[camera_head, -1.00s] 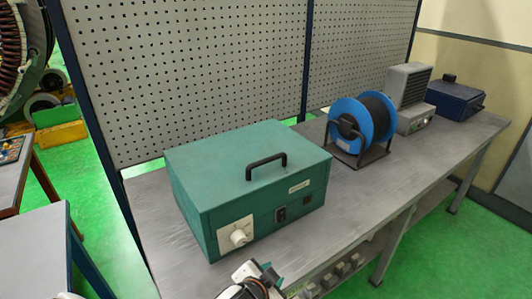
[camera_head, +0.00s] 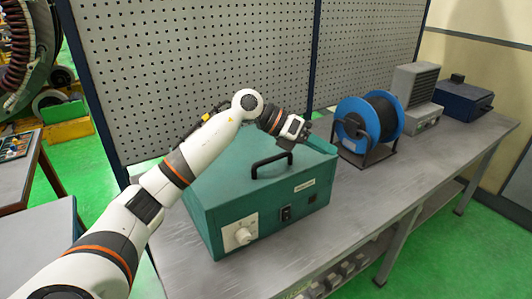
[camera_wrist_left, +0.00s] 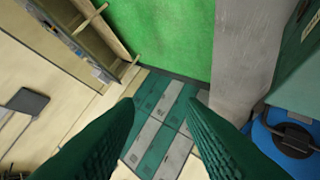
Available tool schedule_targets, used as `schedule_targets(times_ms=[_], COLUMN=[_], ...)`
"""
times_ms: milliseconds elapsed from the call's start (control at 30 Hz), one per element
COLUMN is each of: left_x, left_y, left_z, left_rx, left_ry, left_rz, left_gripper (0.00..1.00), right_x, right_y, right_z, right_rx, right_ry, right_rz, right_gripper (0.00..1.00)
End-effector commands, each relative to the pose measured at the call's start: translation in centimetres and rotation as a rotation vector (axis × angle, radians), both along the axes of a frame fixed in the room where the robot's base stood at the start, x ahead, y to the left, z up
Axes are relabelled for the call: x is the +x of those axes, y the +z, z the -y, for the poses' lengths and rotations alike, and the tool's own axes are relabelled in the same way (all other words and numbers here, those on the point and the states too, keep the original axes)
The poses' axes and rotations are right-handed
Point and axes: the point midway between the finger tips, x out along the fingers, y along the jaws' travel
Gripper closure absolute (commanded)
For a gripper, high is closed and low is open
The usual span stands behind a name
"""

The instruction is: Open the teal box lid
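The teal box (camera_head: 262,205) stands on the workbench in the head view. Its lid lies flat and closed, with a black handle (camera_head: 271,161) upright on top. My left arm crosses in front of the box's left and rear parts, hiding some of the lid. My left gripper (camera_head: 322,146) is over the lid's far right corner, beyond the handle and apart from it. In the left wrist view its two dark green fingers (camera_wrist_left: 165,125) are spread with nothing between them. My right gripper is not in view.
A blue cable reel (camera_head: 385,118) on a stand is to the right of the box; it also shows in the left wrist view (camera_wrist_left: 290,135). A grey device (camera_head: 415,85) and dark blue box (camera_head: 460,100) stand farther right. A perforated panel (camera_head: 160,60) rises behind the bench.

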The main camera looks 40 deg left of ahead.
Motion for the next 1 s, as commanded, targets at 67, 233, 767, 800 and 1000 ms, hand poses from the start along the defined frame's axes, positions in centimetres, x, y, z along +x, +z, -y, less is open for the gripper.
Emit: schedule_targets(times_ms=[67,233,767,800,1000], left_x=[-0.1,-2.4,-2.9,-2.7,-1.6], left_y=[1.1,2.9,-0.8,-1.6,-4.7], left_z=[-5.6,-14.6,-16.8,-16.5,-15.3], left_rx=[0.211,0.490,0.590,0.591,0.589], left_ry=[0.031,0.104,0.141,0.141,0.142], left_rz=[-0.048,-0.205,-0.306,-0.305,-0.301], left_gripper=[0.64,0.64,0.64,0.64,0.64], right_x=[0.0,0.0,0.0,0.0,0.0], right_y=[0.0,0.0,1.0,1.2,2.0], right_z=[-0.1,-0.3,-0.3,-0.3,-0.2], right_rx=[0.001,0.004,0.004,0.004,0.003], right_ry=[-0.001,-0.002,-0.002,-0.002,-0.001], right_rz=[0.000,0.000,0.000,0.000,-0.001], right_gripper=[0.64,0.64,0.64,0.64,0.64])
